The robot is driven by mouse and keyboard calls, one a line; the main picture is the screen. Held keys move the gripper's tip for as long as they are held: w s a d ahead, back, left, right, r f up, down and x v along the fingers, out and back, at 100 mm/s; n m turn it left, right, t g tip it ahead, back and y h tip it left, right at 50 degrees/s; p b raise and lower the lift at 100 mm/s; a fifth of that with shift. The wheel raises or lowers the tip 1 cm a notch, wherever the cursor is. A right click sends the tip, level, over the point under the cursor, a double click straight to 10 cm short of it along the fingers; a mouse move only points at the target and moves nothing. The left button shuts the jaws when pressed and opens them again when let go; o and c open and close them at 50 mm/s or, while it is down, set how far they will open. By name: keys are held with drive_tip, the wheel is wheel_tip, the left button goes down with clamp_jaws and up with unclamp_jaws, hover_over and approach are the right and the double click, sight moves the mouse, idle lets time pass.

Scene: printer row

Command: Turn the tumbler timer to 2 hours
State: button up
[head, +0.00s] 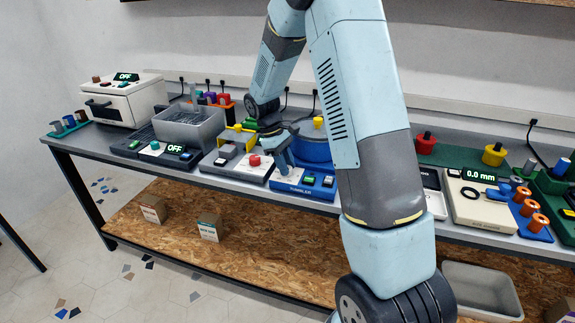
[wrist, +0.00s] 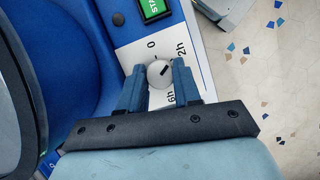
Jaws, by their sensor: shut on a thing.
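The tumbler is a blue drum (head: 316,151) behind a blue base marked TUMBLER (head: 290,188) in the head view. Its white timer panel (wrist: 143,52) shows in the wrist view, with the labels 0, 2h and 6h. The round timer knob (wrist: 159,75) is light grey with a dark pointer mark. The mark slants up and right, roughly towards the 2h label. My gripper (wrist: 156,72) is shut on the knob, one blue finger on each side. In the head view my gripper (head: 284,160) reaches down to the panel and the knob cannot be made out.
Left of the tumbler stand a unit with a red knob (head: 254,160) and a grey tank (head: 189,125). Right of my arm is a unit reading 0.0 mm (head: 478,175). The table's front edge is close.

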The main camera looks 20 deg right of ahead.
drive_tip(key=shift+a+m, duration=0.15)
drive_tip(key=shift+m, duration=0.25)
drive_tip(key=o, duration=0.8)
drive_tip(key=shift+o, duration=1.1)
drive_tip(key=shift+w+r, duration=0.1)
drive_tip(key=v, duration=1.3)
drive_tip(key=shift+r, duration=0.25)
